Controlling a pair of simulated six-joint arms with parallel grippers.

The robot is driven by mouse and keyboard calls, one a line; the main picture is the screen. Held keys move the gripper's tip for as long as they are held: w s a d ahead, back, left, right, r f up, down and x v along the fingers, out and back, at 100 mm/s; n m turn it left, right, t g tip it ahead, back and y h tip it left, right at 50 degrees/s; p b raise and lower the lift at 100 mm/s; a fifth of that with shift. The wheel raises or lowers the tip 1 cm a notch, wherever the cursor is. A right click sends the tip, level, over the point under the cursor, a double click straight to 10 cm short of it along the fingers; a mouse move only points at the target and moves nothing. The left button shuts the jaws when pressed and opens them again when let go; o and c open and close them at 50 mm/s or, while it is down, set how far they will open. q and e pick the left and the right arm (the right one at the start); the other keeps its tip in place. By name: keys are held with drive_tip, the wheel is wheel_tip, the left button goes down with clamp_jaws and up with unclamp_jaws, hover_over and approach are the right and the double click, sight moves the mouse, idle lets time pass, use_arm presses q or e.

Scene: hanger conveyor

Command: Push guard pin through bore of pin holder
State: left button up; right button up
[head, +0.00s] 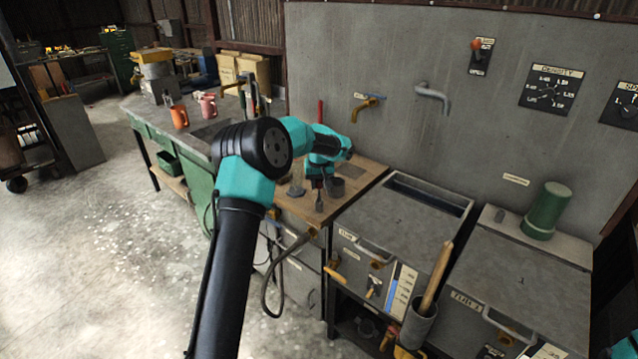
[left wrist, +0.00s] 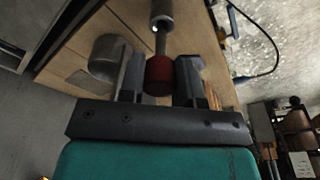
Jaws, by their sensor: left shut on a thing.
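My left gripper (head: 318,181) points down over the wooden bench top. In the left wrist view its two fingers (left wrist: 160,80) are shut on the red head (left wrist: 158,75) of what looks like the guard pin. A grey metal cylinder (left wrist: 162,12), which may be the pin holder, lies in line with the shaft's far end. I cannot tell whether the shaft is in its bore. In the head view a small grey piece (head: 319,205) shows below the gripper. My right gripper is not in view.
A grey cup-like cylinder (left wrist: 108,55) stands close beside the fingers; it also shows in the head view (head: 337,187). A pale upright piece (head: 297,181) stands left of the gripper. Grey tanks (head: 400,222) adjoin the bench on the right. Brass tap (head: 369,105) is on the wall behind.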

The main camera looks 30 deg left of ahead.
sight(319, 188)
use_arm(q)
drive_tip(key=shift+f, duration=2.35)
idle(2.3)
drive_tip(key=o, duration=0.7)
drive_tip(key=shift+o, duration=0.3)
drive_tip(key=o, duration=0.5)
drive_tip(key=shift+r, duration=0.1)
wheel_tip(319, 188, up, 17)
drive_tip(key=s+d, duration=0.1)
drive_tip(key=s, duration=0.1)
drive_tip(key=shift+d, duration=0.25)
drive_tip(key=shift+s, duration=0.1)
idle(0.3)
